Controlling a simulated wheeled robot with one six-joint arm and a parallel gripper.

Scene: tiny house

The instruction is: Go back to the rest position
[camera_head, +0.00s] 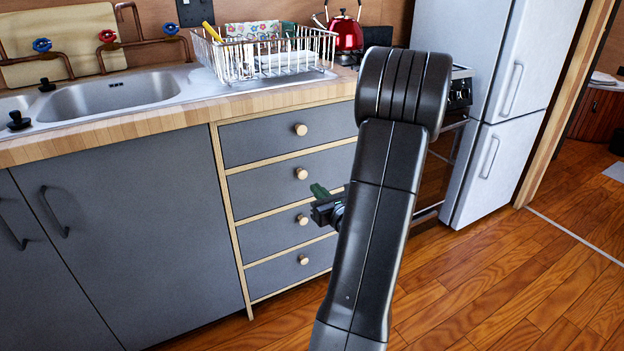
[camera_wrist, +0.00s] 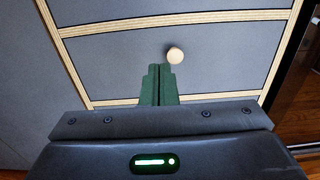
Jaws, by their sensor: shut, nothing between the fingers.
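My gripper (camera_head: 318,190) shows in the head view in front of the grey drawers, partly hidden behind my dark arm. In the wrist view its two green fingers (camera_wrist: 158,72) are together with nothing between them. They point at a drawer front, with a round wooden knob (camera_wrist: 175,55) just beyond and slightly right of the tips. I cannot tell how far the tips are from the knob. The stack of drawers (camera_head: 262,188) has all its fronts closed, each with a wooden knob.
A wooden counter edge (camera_head: 180,118) runs above the drawers. A white fridge (camera_head: 490,120) stands right of the oven. The wooden floor (camera_head: 520,280) at right is clear.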

